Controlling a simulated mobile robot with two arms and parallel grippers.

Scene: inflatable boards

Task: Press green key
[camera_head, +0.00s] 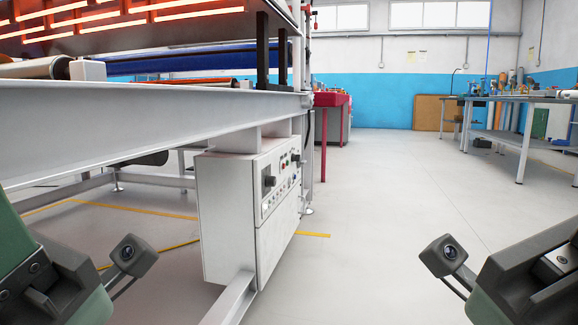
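A white control box (236,215) hangs under the machine frame, left of centre. Its panel (281,180) faces right and is seen at a steep slant. It carries a dark switch and several small buttons and knobs. A small greenish key (284,161) shows near the top of the panel, too small to make out well. My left gripper (62,275) is at the bottom left and my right gripper (530,275) at the bottom right. Both are cut off by the picture edge and well apart from the panel. Their fingertips cannot be made out.
The machine's long white beam (130,125) crosses the left side, with glowing heater bars (150,12) above. A white leg (232,300) slants out below the box. A red table (333,100) stands behind, a workbench (530,103) at right. The middle floor is clear.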

